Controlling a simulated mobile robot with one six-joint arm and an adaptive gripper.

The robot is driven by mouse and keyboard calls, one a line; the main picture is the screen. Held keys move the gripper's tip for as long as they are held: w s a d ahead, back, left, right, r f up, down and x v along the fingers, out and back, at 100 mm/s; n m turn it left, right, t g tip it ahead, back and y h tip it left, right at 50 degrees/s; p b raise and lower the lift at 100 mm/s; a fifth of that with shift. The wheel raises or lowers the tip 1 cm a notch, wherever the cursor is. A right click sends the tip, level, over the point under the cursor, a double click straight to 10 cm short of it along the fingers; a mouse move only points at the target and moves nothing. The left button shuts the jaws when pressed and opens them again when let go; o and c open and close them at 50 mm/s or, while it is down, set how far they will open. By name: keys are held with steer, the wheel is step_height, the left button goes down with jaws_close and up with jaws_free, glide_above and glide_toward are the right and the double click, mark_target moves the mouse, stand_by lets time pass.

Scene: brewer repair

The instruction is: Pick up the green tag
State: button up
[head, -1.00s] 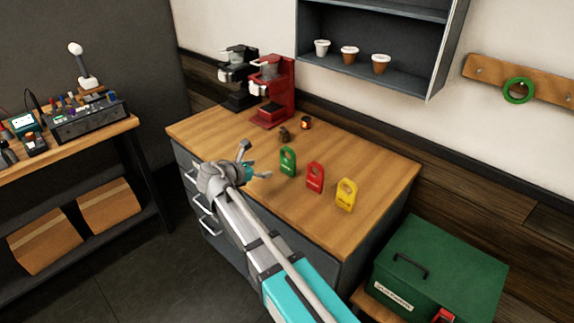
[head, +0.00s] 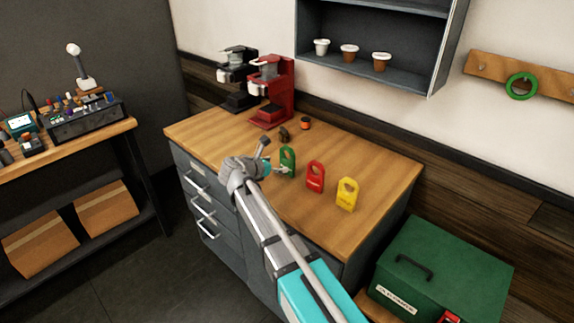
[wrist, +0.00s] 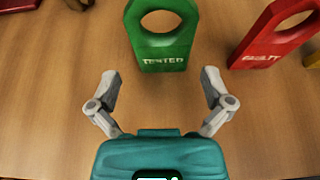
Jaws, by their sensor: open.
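The green tag (head: 288,161) stands upright on the wooden counter, left of the red and yellow tags. In the wrist view the green tag (wrist: 163,50) shows a round hole and the word "TESTED". My gripper (wrist: 160,82) is open and empty, its two fingers spread to either side just short of the tag's lower edge. In the head view my gripper (head: 275,156) is close beside the green tag on its left and hides a little of it.
The red tag (head: 315,177) and yellow tag (head: 347,194) stand to the right on the counter (head: 225,130). Behind are a red brewer (head: 275,92), a black brewer (head: 237,78) and small items. A green toolbox (head: 440,270) sits at lower right.

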mark_target(286, 163)
steer(key=shift+b+x, duration=0.95)
steer(key=shift+x, duration=1.65)
steer(key=shift+s+d, duration=0.1)
steer(key=shift+d, duration=0.05)
steer(key=c, duration=0.7)
